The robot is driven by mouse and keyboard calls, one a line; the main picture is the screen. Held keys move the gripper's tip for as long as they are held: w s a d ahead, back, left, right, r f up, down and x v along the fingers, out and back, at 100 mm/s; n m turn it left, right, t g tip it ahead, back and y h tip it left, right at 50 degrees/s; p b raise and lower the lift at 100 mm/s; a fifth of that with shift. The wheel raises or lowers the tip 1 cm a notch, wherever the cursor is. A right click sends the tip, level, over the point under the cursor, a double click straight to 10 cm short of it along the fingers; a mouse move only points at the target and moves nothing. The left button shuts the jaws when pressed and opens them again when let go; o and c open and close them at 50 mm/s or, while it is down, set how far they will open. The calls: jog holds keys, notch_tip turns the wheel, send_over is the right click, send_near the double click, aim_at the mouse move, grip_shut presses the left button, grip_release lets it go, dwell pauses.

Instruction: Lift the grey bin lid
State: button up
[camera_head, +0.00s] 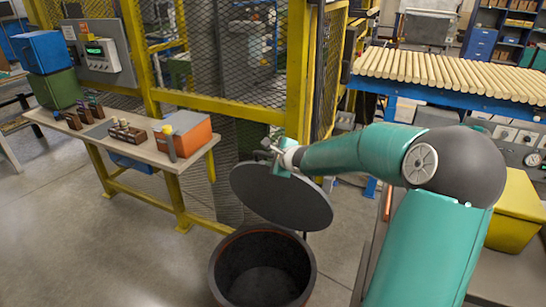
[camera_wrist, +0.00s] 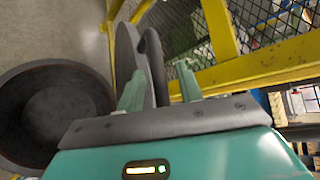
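The grey bin lid (camera_head: 285,200) is a dark round disc, raised and tilted above the dark round bin (camera_head: 262,270). The bin's mouth is uncovered and its inside looks empty. My gripper (camera_head: 283,163) is at the lid's upper side. In the wrist view the lid (camera_wrist: 126,50) is seen nearly edge-on, with its dark curved handle (camera_wrist: 155,62) between the two green fingers of my gripper (camera_wrist: 160,86). The fingers are around the handle; the exact contact is hard to see. The bin (camera_wrist: 28,112) shows at the left there. Any hinge between lid and bin is unclear.
A yellow-framed mesh fence (camera_head: 296,70) stands close behind the lid. A workbench (camera_head: 150,153) with small parts and an orange box (camera_head: 190,137) is at left. Wooden rods (camera_head: 445,75) lie on a blue rack at right. A yellow box (camera_head: 515,212) sits at far right. Floor is clear at lower left.

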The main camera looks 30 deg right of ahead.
jog(key=shift+r, duration=0.1)
jog(key=shift+s+r, duration=0.1)
jog(key=shift+r, duration=1.5)
jog(key=s+a+r, duration=0.4)
jog(key=s+r, duration=0.5)
jog(key=s, duration=0.4)
jog(key=shift+a+r, duration=0.2)
jog(key=shift+r, duration=0.15)
